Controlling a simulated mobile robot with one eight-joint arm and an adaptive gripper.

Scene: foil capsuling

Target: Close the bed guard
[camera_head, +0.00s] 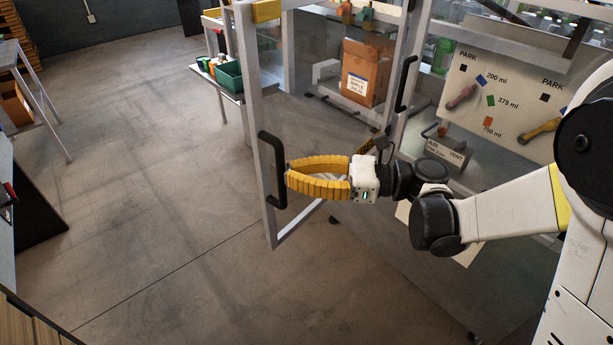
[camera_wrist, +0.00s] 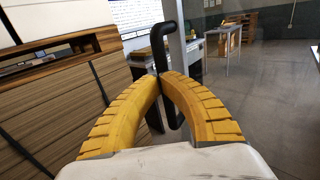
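The bed guard appears to be the clear door in a grey metal frame (camera_head: 252,100), which stands swung out from the machine. Its black bar handle (camera_head: 278,170) is on the outer upright; the handle also shows in the wrist view (camera_wrist: 158,42). My gripper (camera_head: 289,172) has two curved yellow fingers, whose tips meet right at the handle. In the wrist view the fingertips (camera_wrist: 162,76) come together in front of the handle bar, which shows above and below them. Nothing shows held between the fingers. I cannot tell whether the tips touch the bar.
A second black handle (camera_head: 405,84) is on the machine front. A side shelf with a green bin (camera_head: 229,77) stands beyond the door. The floor (camera_head: 150,180) at left is clear.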

